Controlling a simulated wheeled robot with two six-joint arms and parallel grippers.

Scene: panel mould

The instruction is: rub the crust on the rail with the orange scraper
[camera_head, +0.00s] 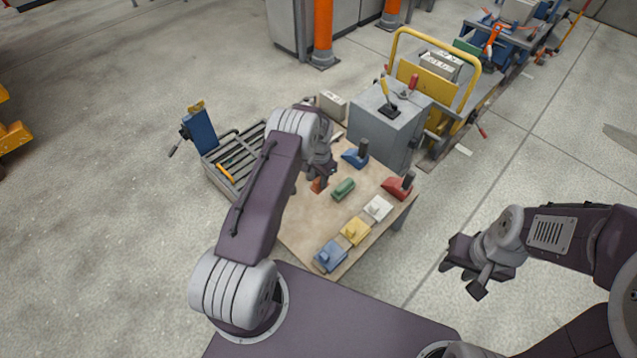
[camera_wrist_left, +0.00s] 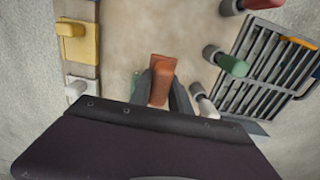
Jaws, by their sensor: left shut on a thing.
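My left gripper (camera_head: 321,180) is shut on the orange scraper (camera_wrist_left: 162,76), with one finger on each side of it in the left wrist view. The scraper (camera_head: 317,185) is over the wooden table (camera_head: 309,234) in the head view, partly hidden by the gripper. I cannot tell whether it touches the table top. A grey slatted frame (camera_head: 213,176), left of the table, has long bars; it also shows in the left wrist view (camera_wrist_left: 243,50). I cannot make out the crust. My right gripper (camera_head: 463,278) is open and empty, right of the table.
Blue (camera_head: 330,256), yellow (camera_head: 355,231) and white (camera_head: 378,208) blocks line the table's near edge. A green block (camera_head: 343,189) lies beside the scraper. A grey cabinet (camera_head: 379,136) stands behind.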

